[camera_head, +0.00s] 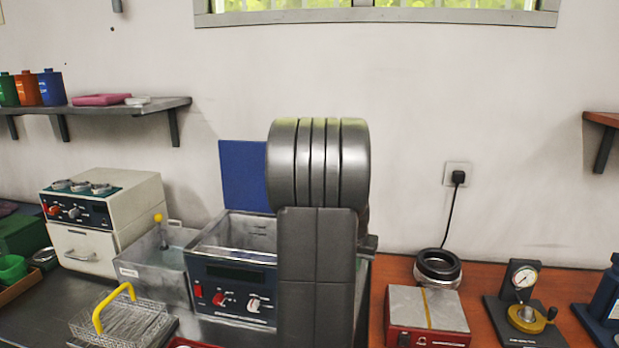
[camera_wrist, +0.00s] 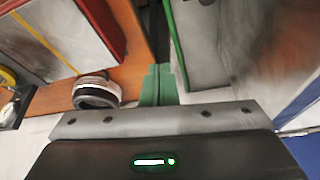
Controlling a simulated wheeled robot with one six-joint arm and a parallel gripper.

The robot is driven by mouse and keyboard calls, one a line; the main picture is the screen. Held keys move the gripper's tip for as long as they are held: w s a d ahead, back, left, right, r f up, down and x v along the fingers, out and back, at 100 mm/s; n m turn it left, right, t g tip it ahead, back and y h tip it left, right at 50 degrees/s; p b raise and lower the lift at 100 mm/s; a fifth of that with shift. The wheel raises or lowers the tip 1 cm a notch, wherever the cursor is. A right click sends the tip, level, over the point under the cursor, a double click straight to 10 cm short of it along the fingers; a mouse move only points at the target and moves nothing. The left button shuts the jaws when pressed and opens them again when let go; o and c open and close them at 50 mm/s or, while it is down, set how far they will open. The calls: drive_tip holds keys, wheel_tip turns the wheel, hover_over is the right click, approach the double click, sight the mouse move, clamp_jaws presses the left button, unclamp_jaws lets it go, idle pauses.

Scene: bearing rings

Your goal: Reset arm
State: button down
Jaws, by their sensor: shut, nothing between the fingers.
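My gripper (camera_wrist: 158,85) shows in the wrist view as two green fingers pressed together, with nothing between them. In the head view my raised arm fills the middle, and the gripper itself is hidden there. Stacked dark and light bearing rings (camera_head: 437,268) lie on the brown tabletop to the right of my arm. The rings also show in the wrist view (camera_wrist: 97,92), left of the fingers and apart from them.
A red box with a grey top (camera_head: 427,318) stands in front of the rings. A dial gauge stand (camera_head: 523,300) is further right. A control-panel tank (camera_head: 233,290) stands close left of my arm. A wire basket (camera_head: 122,322) with a yellow handle is at front left.

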drive_tip(key=shift+v, duration=1.4)
